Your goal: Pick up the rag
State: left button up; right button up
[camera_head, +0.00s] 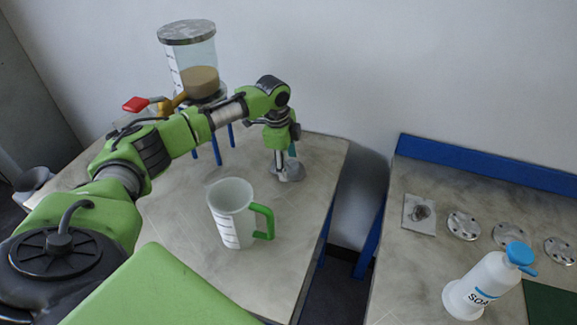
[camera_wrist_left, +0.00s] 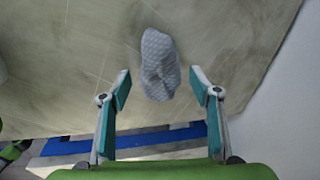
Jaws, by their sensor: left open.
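The rag (camera_head: 293,173) is a small grey crumpled cloth near the back right corner of the left table. In the left wrist view, the rag (camera_wrist_left: 159,62) is pale and dotted, lying on the tabletop. My left gripper (camera_head: 283,165) points down over the rag in the head view and hides part of it. In the left wrist view, my left gripper (camera_wrist_left: 160,82) has its two teal-lined fingers spread, with the rag between and beyond the fingertips. The gripper holds nothing. My right gripper is not in view.
A white jug (camera_head: 231,213) with a green handle stands on the left table (camera_head: 265,275). A flanged vessel (camera_head: 192,62) with brown contents stands behind my arm. The right table (camera_head: 410,265) holds a soap bottle (camera_head: 485,285) and several metal flanges. A gap separates the tables.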

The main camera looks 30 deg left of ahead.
pick_arm(q)
jog(key=shift+f, duration=0.25)
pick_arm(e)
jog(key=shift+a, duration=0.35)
pick_arm(q)
jog(key=c, duration=1.2)
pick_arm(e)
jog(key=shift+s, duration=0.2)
pick_arm(q)
jog(key=shift+r, duration=0.1)
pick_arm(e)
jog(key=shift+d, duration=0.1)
